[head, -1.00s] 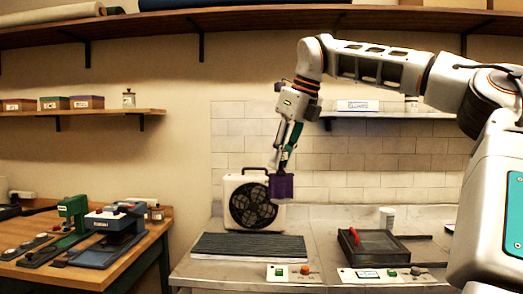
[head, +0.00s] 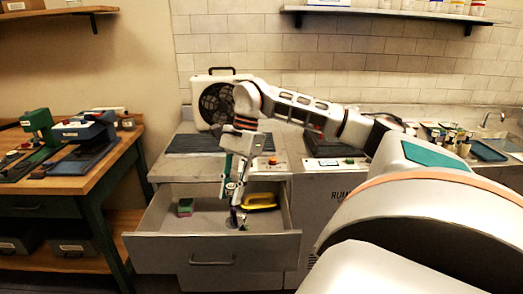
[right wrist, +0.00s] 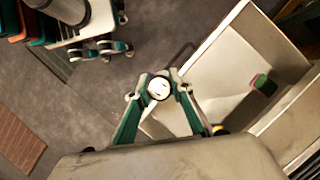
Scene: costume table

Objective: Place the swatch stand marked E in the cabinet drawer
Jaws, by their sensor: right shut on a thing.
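My right gripper (head: 238,220) reaches down into the open cabinet drawer (head: 212,243) in the head view. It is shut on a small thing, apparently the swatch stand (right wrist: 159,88). In the right wrist view a round whitish face with dark marks shows between the fingertips. The letter cannot be read and the rest of the stand is hidden. Whether the stand touches the drawer floor cannot be told. The drawer also shows in the right wrist view (right wrist: 215,75). My left gripper is in neither view.
A green and pink block (head: 185,207) lies in the drawer's left part, and a yellow thing (head: 260,202) lies at its back right. The drawer floor between them has free room. A ribbed dark mat (head: 190,143) and a fan (head: 214,103) are on the counter above.

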